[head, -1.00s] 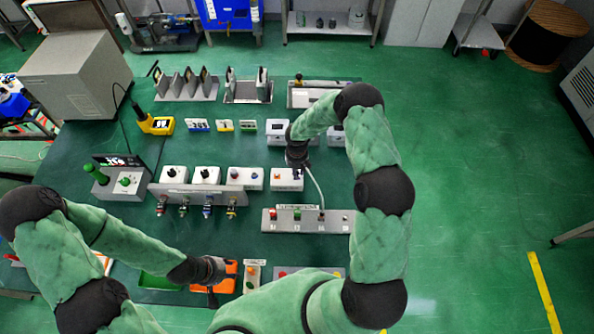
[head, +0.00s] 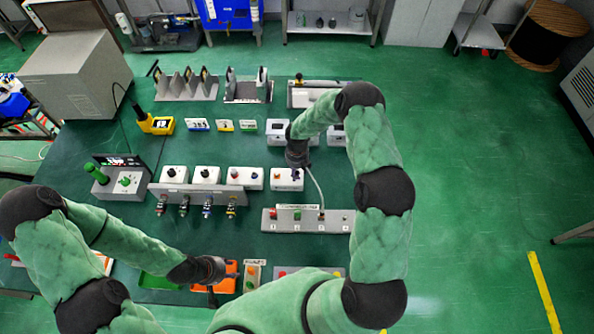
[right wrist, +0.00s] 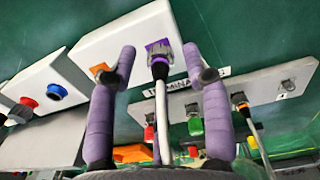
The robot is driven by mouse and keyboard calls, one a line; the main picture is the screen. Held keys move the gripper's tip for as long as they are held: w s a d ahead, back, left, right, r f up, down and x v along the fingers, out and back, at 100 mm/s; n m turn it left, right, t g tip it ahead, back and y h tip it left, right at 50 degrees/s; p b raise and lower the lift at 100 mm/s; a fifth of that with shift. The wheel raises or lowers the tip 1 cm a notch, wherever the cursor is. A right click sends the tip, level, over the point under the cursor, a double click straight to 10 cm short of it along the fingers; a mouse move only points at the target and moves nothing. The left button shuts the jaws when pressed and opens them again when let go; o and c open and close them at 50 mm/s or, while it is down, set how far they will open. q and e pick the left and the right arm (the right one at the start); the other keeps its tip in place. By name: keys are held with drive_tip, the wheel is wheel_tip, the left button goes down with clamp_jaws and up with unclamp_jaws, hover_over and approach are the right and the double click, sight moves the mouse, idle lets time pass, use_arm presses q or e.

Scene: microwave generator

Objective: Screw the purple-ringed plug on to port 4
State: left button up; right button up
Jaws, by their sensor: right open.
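A plug (right wrist: 159,66) with a dark body sits at a purple-marked socket on a white box (right wrist: 122,45); its pale cable runs down. My right gripper (right wrist: 158,62) is open, with its purple-wrapped fingers on either side of the plug and gaps between. In the head view, my right gripper (head: 297,163) is over the box (head: 284,183). The grey terminal strip (head: 308,227) lies nearer. It carries a red cap (right wrist: 149,136), a green cap (right wrist: 195,124), an orange-ringed plug (right wrist: 240,103) and a bare end socket (right wrist: 288,86). My left gripper (head: 214,272) is over an orange tray; its fingers are unclear.
A panel with several hanging connectors (head: 198,196) stands left of the strip. The orange tray (head: 231,267) and a green tray (head: 157,281) lie at the near edge. White boxes with knobs (head: 207,174) stand in a row behind the panel. Open floor lies to the right.

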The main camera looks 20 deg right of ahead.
wheel_tip(320, 180, up, 12)
drive_tip(key=shift+f, duration=0.2)
idle(0.7)
